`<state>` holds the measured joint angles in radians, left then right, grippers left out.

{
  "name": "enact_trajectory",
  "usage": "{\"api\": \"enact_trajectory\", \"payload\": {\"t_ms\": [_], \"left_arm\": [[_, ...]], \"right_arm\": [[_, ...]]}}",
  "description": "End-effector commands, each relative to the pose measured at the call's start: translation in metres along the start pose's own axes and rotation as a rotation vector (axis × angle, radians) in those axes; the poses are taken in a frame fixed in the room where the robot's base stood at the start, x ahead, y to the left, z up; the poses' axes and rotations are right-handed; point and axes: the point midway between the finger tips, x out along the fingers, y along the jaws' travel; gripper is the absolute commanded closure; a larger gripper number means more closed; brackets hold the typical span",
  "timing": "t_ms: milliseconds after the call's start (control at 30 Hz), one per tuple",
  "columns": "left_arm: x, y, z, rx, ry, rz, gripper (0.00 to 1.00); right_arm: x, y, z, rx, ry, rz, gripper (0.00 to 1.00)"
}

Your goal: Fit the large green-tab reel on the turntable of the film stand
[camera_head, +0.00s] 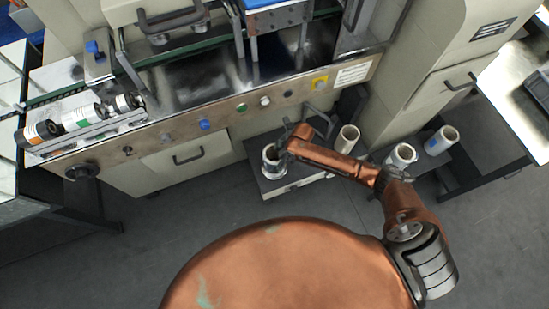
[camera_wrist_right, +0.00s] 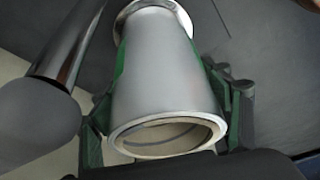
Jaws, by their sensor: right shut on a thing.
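My right gripper (camera_head: 280,149) is at the left part of the low film stand (camera_head: 282,193). It is shut on a white reel (camera_head: 270,168), which is upright at the stand's left end. In the right wrist view the gripper's green-padded fingers (camera_wrist_right: 168,105) press on both sides of the reel (camera_wrist_right: 165,75), whose open core ring faces the camera. I cannot make out a green tab on it. The turntable is hidden under the reel, and I cannot tell whether the reel touches it. My left gripper is out of view.
Another white reel (camera_head: 347,138) stands right of my gripper. Two more reels, one with a blue mark (camera_head: 401,156) and one farther right (camera_head: 439,141), stand on a dark low bench. The wrapper's front panel (camera_head: 205,123) is behind the stand. Grey floor is clear in front.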

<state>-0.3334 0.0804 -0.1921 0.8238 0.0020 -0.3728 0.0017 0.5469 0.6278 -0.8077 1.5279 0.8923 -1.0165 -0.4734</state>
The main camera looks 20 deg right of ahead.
Motion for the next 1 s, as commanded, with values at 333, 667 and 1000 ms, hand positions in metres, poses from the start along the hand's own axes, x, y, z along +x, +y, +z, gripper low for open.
{"api": "enact_trajectory", "payload": {"t_ms": [333, 667, 1000], "left_arm": [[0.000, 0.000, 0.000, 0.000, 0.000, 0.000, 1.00], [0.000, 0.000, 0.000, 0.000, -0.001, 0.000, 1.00], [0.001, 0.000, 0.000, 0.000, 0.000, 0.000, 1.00]], "right_arm": [[0.000, 0.001, -0.001, -0.001, 0.002, 0.002, 0.26], [0.001, 0.000, 0.000, 0.000, 0.001, 0.001, 0.08], [-0.009, 0.001, 0.001, 0.001, 0.001, 0.001, 0.08]]}}
